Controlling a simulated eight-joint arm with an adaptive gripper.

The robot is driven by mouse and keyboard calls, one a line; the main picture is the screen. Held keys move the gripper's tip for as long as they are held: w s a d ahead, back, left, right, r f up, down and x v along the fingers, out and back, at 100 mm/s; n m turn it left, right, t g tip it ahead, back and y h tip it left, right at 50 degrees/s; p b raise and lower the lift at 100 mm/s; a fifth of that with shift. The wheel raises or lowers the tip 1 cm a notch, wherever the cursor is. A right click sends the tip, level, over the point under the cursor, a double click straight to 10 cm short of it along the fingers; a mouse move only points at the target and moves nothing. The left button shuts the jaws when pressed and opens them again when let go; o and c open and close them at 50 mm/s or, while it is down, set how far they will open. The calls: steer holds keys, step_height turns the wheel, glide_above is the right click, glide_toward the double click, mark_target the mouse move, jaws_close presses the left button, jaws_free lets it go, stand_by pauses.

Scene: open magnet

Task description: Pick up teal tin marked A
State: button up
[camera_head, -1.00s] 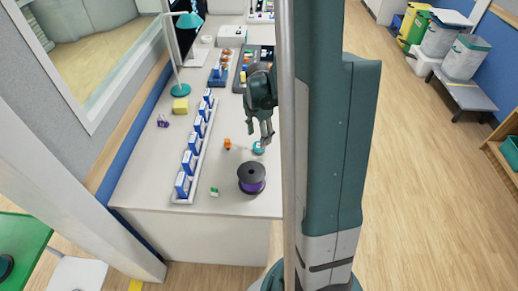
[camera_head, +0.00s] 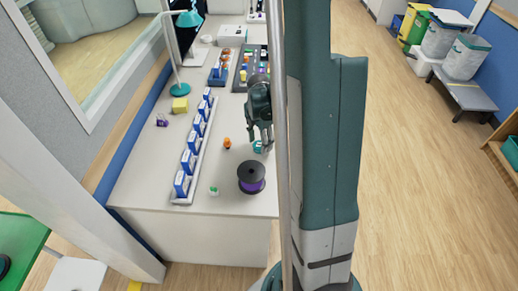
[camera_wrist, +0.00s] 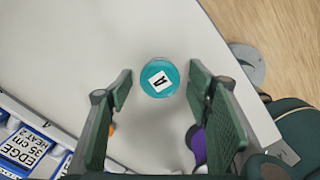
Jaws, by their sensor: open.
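The teal tin marked A (camera_wrist: 150,88) shows in the wrist view as a round teal lid with a white label bearing a letter A. It stands on the white table, also in the head view (camera_head: 257,147). My gripper (camera_wrist: 160,90) is open, and its two green fingers lie to the left and right of the tin in the wrist view. In the head view my gripper (camera_head: 262,143) hangs over the tin and partly hides it. The wrist view does not clearly show the height left between fingertips and tin.
A black spool with purple filament (camera_head: 251,178) stands close by. A small orange item (camera_head: 227,143) and a small green-and-white item (camera_head: 213,190) are near. A white rack of blue boxes (camera_head: 193,150) runs along the left. The table's right edge is near the tin.

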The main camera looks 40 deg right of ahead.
steer(key=shift+f, duration=0.6)
steer(key=shift+c, duration=0.2)
steer(key=c, duration=0.9)
